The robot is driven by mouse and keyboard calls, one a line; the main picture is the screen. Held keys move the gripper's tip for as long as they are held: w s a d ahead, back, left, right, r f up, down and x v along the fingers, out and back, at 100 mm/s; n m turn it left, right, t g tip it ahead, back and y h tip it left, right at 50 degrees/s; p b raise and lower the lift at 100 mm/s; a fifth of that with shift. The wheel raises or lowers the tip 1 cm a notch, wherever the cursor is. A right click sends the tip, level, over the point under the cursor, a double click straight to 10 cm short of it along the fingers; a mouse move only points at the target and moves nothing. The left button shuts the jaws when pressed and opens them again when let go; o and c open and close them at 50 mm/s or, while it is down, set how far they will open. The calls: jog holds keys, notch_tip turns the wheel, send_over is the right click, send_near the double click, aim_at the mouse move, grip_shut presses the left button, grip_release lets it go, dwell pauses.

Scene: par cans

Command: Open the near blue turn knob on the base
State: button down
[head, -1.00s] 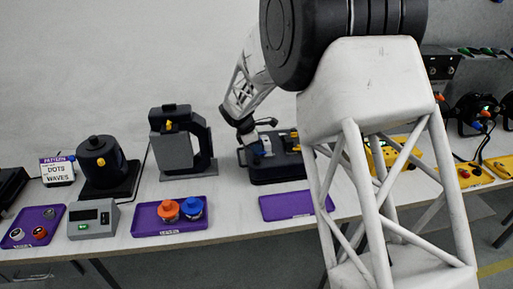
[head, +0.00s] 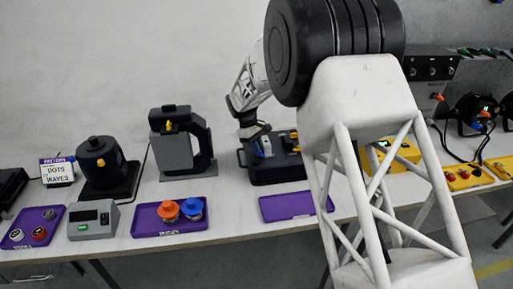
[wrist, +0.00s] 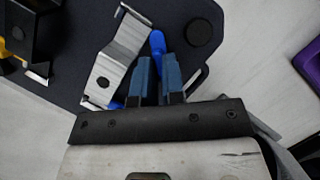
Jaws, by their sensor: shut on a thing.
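The black base (head: 285,172) lies on the table in the head view, and its dark plate (wrist: 75,75) fills much of the wrist view. A blue turn knob (wrist: 157,42) sticks out past my fingertips, beside a silver metal bracket (wrist: 117,62). My gripper (wrist: 158,65) has its two blue-grey fingers around the knob's blue handle, shut on it. The part of the knob between and under the fingers is mostly hidden. More blue (wrist: 116,105) shows low beside the bracket; I cannot tell whether it is part of the same knob. In the head view my gripper (head: 252,130) is small at the base.
A round black stud (wrist: 199,33) stands right of the knob, and a black and yellow part (wrist: 25,40) at far left. An empty purple tray (head: 290,206) lies in front of the base. A grey clamp-like stand (head: 178,150) is to the left. Bare wall is behind.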

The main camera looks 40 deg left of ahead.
jog(key=m+g, duration=0.1)
jog(key=m, duration=0.3)
jog(key=shift+w+d+f+m+g, duration=0.2)
jog(key=shift+m+g, duration=0.1)
jog(key=shift+g, duration=0.1)
jog(key=shift+m+g+y, duration=0.6)
jog(key=shift+m, duration=1.4)
jog(key=shift+f, duration=0.1)
jog(key=c, duration=1.2)
grip_release()
jog(key=shift+w+r, duration=0.1)
jog(key=shift+r, duration=0.1)
jog(key=shift+a, duration=0.1)
